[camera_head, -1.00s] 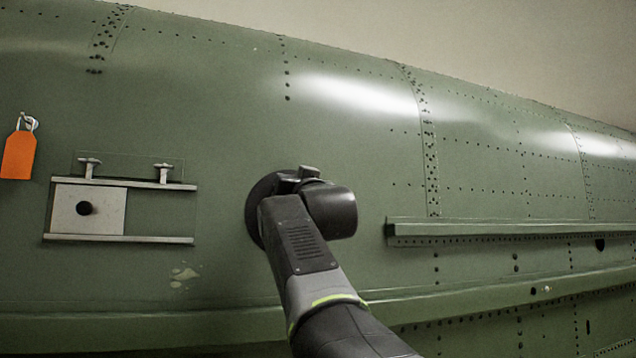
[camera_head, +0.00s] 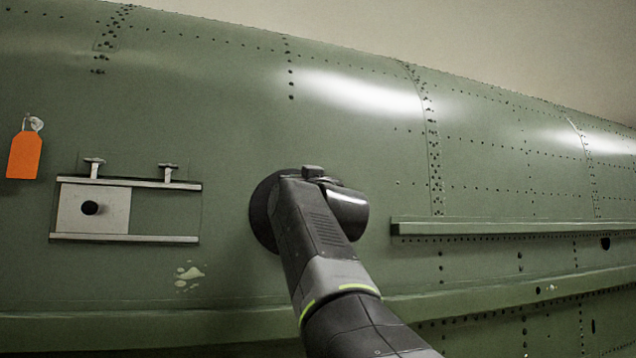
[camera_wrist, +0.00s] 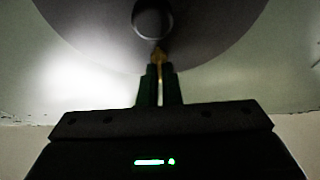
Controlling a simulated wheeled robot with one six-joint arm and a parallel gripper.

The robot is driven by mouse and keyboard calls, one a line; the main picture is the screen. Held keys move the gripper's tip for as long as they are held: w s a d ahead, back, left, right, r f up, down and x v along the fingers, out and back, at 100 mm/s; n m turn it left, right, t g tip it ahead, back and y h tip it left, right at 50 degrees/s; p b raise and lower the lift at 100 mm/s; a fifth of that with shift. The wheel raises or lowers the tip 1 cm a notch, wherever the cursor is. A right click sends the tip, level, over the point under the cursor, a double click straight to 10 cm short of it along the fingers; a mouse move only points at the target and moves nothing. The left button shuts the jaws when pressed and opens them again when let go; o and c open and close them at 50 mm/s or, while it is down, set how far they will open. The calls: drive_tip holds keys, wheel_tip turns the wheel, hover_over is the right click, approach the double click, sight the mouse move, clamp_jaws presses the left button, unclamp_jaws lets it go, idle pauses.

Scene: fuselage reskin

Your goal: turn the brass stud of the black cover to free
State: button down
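The black cover (camera_head: 262,222) is a dark disc on the green fuselage skin in the head view, partly hidden behind my arm. In the wrist view the cover (camera_wrist: 215,35) fills the top, with a round knob at its middle. The brass stud (camera_wrist: 158,54) is a small yellow piece near the cover's lower edge, just below the knob. My gripper (camera_wrist: 160,70) points at it, with its two dark green fingers close together and the stud between their tips. The fingers look shut on the stud. The head view hides the fingers and stud behind my arm.
To the left are a sliding plate (camera_head: 75,208) between two rails with two T-shaped handles above, and an orange tag (camera_head: 25,155). A long ledge (camera_head: 500,227) juts out on the right. The skin above the cover is clear.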

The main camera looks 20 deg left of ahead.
drive_tip(key=c, duration=1.6)
unclamp_jaws()
drive_tip(key=shift+s, duration=0.1)
drive_tip(key=b+v, duration=0.5)
drive_tip(key=v, duration=0.8)
drive_tip(key=shift+s+d+f, duration=0.15)
drive_tip(key=shift+d+f, duration=0.1)
drive_tip(key=shift+f, duration=0.05)
drive_tip(key=shift+a+r, duration=0.1)
